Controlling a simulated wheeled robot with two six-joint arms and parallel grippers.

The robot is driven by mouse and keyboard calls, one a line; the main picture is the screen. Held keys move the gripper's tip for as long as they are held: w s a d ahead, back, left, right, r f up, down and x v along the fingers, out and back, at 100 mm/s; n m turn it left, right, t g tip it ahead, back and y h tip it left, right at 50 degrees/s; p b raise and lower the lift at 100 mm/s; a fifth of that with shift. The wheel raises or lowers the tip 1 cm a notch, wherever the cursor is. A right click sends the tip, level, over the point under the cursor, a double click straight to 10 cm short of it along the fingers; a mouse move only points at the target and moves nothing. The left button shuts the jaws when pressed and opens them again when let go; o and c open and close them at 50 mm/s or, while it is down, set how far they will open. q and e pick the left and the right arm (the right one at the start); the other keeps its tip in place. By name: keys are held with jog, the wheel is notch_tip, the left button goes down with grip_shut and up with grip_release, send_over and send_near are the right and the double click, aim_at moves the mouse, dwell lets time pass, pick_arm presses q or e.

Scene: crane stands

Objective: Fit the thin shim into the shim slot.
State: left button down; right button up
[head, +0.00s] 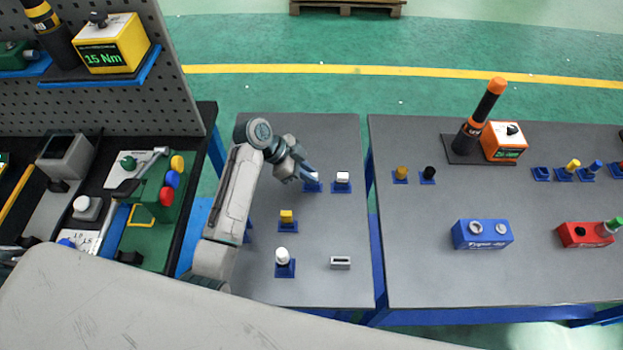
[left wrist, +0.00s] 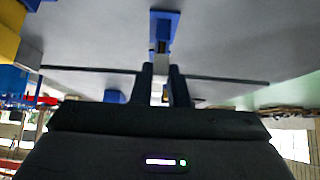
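My left gripper (head: 309,175) is tilted low at a blue holder (head: 312,187) on the near table's far side. In the left wrist view a gap shows between its two dark fingers (left wrist: 162,72). A narrow grey-white piece, perhaps the thin shim (left wrist: 160,47), shows at the blue holder (left wrist: 164,22), in line with that gap. I cannot tell whether the fingers touch it. A small grey block with a dark slot (head: 340,262), likely the shim slot, sits near the table's front right. My right gripper is not in view.
Beside my left gripper stands a blue holder with a white piece (head: 342,178). A yellow piece (head: 287,216) and a white cylinder (head: 282,255) stand nearer. A second table (head: 410,270) with blue and red blocks lies right, across a narrow gap. A pegboard (head: 170,110) rises left.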

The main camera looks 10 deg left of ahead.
pick_arm(q)
jog(key=shift+r, duration=0.15)
jog(key=shift+r+p, duration=2.45)
jog(key=shift+r, duration=0.2)
jog(key=shift+f, duration=0.1)
